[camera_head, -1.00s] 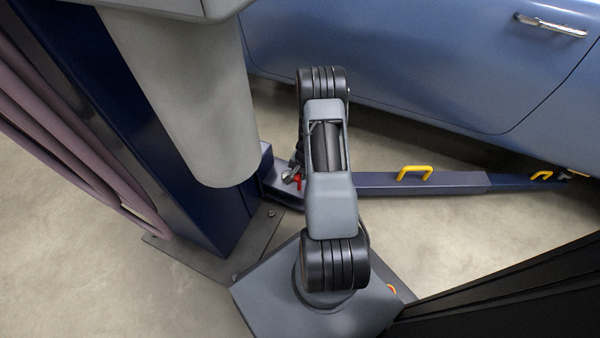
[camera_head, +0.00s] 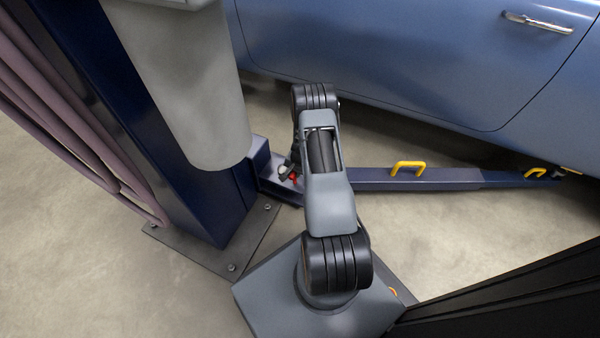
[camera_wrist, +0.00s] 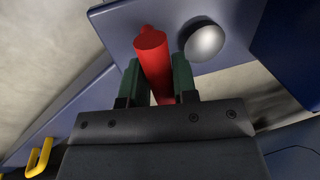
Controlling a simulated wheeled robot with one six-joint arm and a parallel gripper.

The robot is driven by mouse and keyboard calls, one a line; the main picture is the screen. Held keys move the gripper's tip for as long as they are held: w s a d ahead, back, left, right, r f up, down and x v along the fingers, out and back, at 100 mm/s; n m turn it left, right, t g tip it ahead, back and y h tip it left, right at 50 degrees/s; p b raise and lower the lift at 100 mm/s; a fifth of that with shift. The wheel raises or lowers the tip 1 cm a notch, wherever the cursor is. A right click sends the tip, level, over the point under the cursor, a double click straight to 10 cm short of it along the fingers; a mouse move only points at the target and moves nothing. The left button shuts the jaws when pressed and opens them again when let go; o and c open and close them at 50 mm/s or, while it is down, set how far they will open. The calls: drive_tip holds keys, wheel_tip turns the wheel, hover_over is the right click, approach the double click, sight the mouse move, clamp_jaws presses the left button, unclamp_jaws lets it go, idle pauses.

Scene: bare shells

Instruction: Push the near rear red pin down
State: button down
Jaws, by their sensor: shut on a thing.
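The red pin (camera_wrist: 153,58) stands at the inner end of the blue lift arm (camera_wrist: 112,28) in the wrist view. My gripper (camera_wrist: 158,75) has its two green fingers on either side of the pin and is shut on it. The pin's lower part is hidden between the fingers and behind the gripper body. In the head view only a small bit of the red pin (camera_head: 293,176) shows, beside my arm. My gripper is mostly hidden there by my own arm.
A silver round knob (camera_wrist: 204,40) sits close to the pin. The dark blue lift post (camera_head: 215,210) stands left of it. The lift arm carries yellow handles (camera_head: 407,164) and runs right beneath the blue car (camera_head: 400,60). Bare floor (camera_head: 470,225) lies in front.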

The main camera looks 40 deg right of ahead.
drive_tip(key=shift+w+a+f, duration=0.1)
drive_tip(key=shift+w, duration=0.05)
drive_tip(key=c, duration=1.2)
unclamp_jaws()
drive_tip(key=shift+f, duration=0.1)
drive_tip(key=shift+o, duration=1.2)
wheel_tip(320, 180, up, 14)
drive_tip(key=s+d+p, duration=0.1)
drive_tip(key=s+p, duration=0.1)
drive_tip(key=p, duration=0.3)
drive_tip(key=shift+s+d+f, duration=0.2)
drive_tip(key=shift+s, duration=0.05)
